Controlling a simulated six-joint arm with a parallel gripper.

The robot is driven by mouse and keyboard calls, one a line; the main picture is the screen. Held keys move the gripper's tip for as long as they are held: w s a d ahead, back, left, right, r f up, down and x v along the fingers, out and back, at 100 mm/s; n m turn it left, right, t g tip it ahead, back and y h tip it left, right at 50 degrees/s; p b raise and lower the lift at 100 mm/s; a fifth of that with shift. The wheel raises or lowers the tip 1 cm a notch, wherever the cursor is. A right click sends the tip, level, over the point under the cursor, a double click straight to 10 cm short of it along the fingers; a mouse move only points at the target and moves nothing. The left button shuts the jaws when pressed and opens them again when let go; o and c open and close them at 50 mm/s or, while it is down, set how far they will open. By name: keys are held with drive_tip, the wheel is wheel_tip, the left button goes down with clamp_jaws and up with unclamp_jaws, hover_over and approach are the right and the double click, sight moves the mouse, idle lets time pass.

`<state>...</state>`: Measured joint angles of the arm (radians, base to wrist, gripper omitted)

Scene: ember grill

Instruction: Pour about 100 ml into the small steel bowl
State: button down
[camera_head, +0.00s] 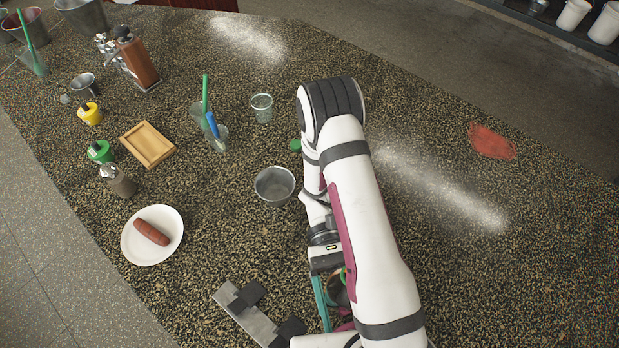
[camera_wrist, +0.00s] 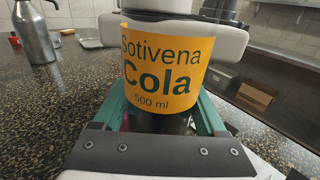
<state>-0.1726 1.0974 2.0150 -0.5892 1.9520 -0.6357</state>
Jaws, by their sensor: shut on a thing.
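The small steel bowl (camera_head: 275,186) stands upright on the speckled counter, left of my arm in the head view. Its inside looks grey, and I cannot make out any liquid in it. My gripper (camera_head: 333,294) is shut on a cola bottle, below the bowl in the picture and apart from it. In the wrist view the cola bottle (camera_wrist: 160,72) shows a yellow label reading "Sotivena Cola 500 ml" between my teal fingers, with dark contents below the label. Its top is out of the wrist view. My arm mostly hides the bottle in the head view.
A white plate (camera_head: 133,248) with a sausage (camera_head: 151,232) lies at left. A clear cup (camera_head: 262,107), a jar of utensils (camera_head: 218,138) and a wooden tray (camera_head: 147,147) stand farther back. A grey metal piece (camera_head: 247,315) lies near my gripper. The right counter is mostly free.

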drive_tip(key=w+a+f+m+t+y, duration=0.1)
drive_tip(key=w+a+m+t+y, duration=0.2)
drive_tip(key=y, duration=0.3)
drive_tip(key=w+a+f+m+t+y, duration=0.1)
drive_tip(key=w+a+m+t+y, duration=0.2)
drive_tip(key=w+a+m+y, duration=0.1)
drive_tip(key=w+a+f+m+t+y, duration=0.1)
drive_tip(key=w+a+m+t+y, duration=0.2)
drive_tip(key=a+m+y, duration=0.3)
drive_tip(key=shift+w+m+t+y, duration=0.2)
drive_tip(key=shift+m+t+y, duration=0.15)
drive_tip(key=shift+y, duration=0.3)
drive_tip(key=shift+w+m+t+y, duration=0.25)
drive_tip(key=shift+m+y, duration=0.1)
drive_tip(key=shift+y, duration=0.3)
drive_tip(key=w+m+t, duration=0.1)
drive_tip(key=w+t, duration=0.1)
drive_tip(key=w+f+m+t+y, duration=0.1)
drive_tip(key=w+m+t, duration=0.1)
drive_tip(key=w+t, duration=0.1)
drive_tip(key=w+f+m+t, duration=0.1)
drive_tip(key=w+m+t, duration=0.1)
drive_tip(key=shift+w+d+f+t+y, duration=0.1)
drive_tip(key=shift+w+d+t+y, duration=0.2)
drive_tip(key=shift+w+d, duration=0.1)
drive_tip(key=shift+w+d+f+t, duration=0.1)
drive_tip(key=shift+w+d+t, duration=0.05)
drive_tip(key=shift+w+t, duration=0.2)
